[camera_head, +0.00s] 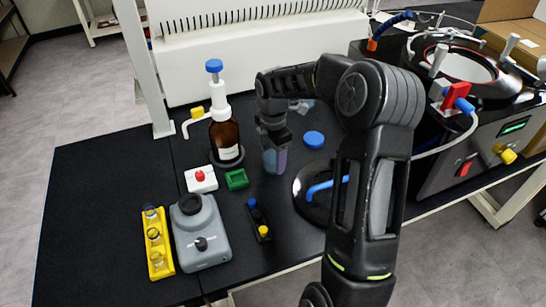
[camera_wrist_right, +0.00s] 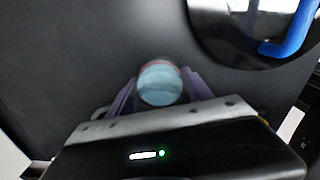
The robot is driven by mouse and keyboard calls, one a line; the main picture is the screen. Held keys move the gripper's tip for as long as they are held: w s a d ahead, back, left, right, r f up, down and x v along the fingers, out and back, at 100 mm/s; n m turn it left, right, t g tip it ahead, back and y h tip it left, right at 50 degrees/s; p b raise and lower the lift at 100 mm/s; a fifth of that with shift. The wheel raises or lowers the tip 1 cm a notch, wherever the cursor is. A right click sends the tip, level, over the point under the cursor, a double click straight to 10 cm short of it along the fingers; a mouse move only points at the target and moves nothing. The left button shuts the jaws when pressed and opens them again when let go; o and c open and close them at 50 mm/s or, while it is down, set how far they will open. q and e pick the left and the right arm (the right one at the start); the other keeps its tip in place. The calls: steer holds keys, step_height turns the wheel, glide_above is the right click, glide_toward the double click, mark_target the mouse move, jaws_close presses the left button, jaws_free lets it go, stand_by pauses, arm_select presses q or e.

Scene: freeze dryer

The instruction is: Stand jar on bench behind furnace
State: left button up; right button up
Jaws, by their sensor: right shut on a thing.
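A small translucent bluish jar (camera_head: 274,160) is between the fingers of my right gripper (camera_head: 273,143), near the middle of the black bench (camera_head: 100,190). In the right wrist view, its pale round top (camera_wrist_right: 160,84) shows between the two fingers of my right gripper (camera_wrist_right: 160,95), with a reddish edge. The jar looks upright; whether its base touches the bench cannot be told. A large white slotted unit (camera_head: 260,50) stands at the back. I cannot tell for sure which unit is the furnace. My left gripper is out of view.
A brown dispenser bottle (camera_head: 226,135) stands left of the jar. A blue cap (camera_head: 314,139) lies right of it. A black lid with a blue handle (camera_head: 312,200) is close in front on the right. A grey mixer-like device (camera_head: 202,235) and yellow rack (camera_head: 158,258) stand front left.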

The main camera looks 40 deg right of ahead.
steer(key=shift+f, duration=0.2)
steer(key=shift+f, duration=0.2)
steer(key=o, duration=1.6)
steer(key=shift+o, duration=0.2)
steer(key=shift+r, duration=0.15)
step_height(320, 180, up, 12)
steer(key=shift+r, duration=0.1)
